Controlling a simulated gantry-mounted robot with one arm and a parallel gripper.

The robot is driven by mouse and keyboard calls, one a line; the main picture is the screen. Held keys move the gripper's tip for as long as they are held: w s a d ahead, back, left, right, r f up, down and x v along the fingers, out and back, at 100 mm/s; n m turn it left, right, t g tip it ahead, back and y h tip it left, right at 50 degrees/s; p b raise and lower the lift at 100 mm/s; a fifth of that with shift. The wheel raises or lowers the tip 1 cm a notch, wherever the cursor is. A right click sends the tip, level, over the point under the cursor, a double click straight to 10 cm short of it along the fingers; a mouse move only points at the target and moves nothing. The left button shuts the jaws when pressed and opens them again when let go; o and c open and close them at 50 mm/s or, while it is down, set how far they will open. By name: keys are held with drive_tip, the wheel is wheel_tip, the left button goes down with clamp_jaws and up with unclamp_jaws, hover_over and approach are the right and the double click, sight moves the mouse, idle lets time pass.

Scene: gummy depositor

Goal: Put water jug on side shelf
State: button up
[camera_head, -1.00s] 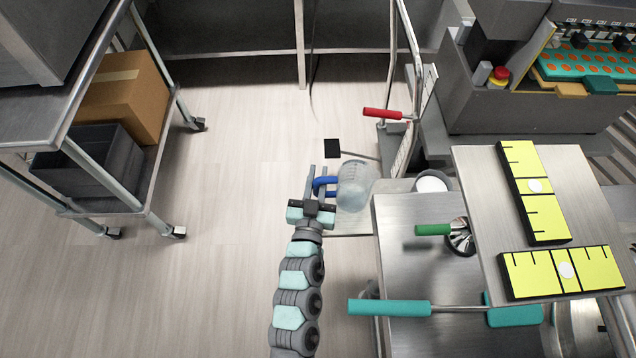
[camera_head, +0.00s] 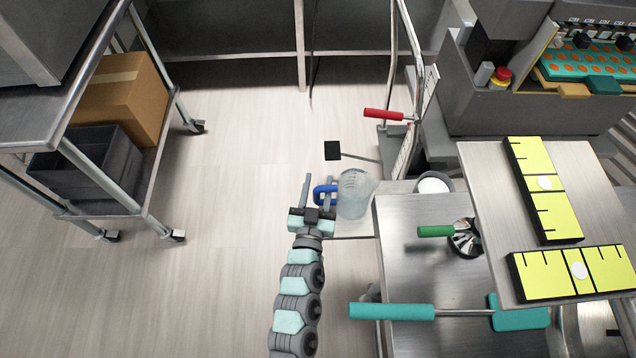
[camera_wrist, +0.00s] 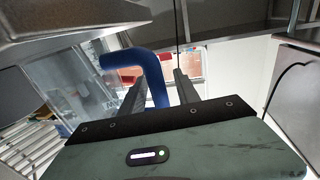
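The water jug (camera_head: 354,196) is clear, with a blue handle (camera_head: 319,194) on its left. It stands upright on the side shelf (camera_head: 352,229), a small pale ledge left of the steel cart; its base appears to rest on it. My gripper (camera_head: 316,190) is at the handle, left of the jug. In the wrist view my fingers (camera_wrist: 160,90) are apart, with the blue handle (camera_wrist: 150,75) passing between or just beyond them. I cannot tell whether a finger touches it.
The steel cart (camera_head: 400,255) is right of the shelf, with a teal-handled tool (camera_head: 392,311) and a green-handled whisk (camera_head: 436,231). A red handle (camera_head: 384,114) is behind the jug. A wheeled rack (camera_head: 150,225) stands left; the floor between is clear.

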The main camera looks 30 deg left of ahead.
drive_tip(key=p+v, duration=0.3)
drive_tip(key=v, duration=0.9)
